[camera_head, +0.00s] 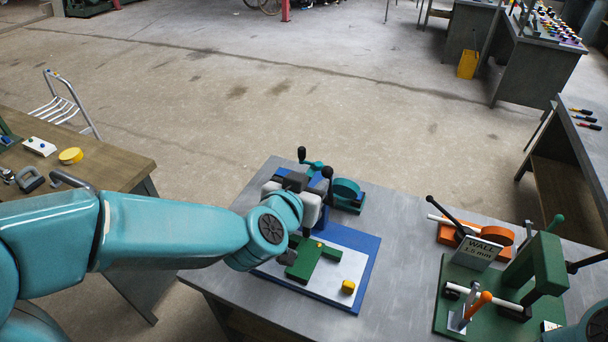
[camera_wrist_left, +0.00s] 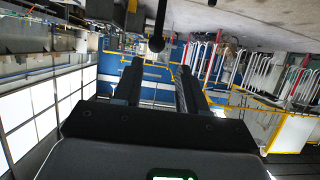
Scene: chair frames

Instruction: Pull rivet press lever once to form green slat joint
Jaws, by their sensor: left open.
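The rivet press (camera_head: 325,222) is blue with a blue-edged pale base plate (camera_head: 335,287) on the grey bench. Green slats (camera_head: 305,262) lie crossed on that base, partly hidden by my left wrist. A black-knobbed lever (camera_head: 327,174) rises by the press head. My left gripper (camera_head: 306,184) is open beside the press head, close to this lever. In the left wrist view, the black ball knob and rod (camera_wrist_left: 157,42) show just beyond and between the open fingers (camera_wrist_left: 160,85). Whether the fingers touch the lever is unclear. My right gripper is out of view.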

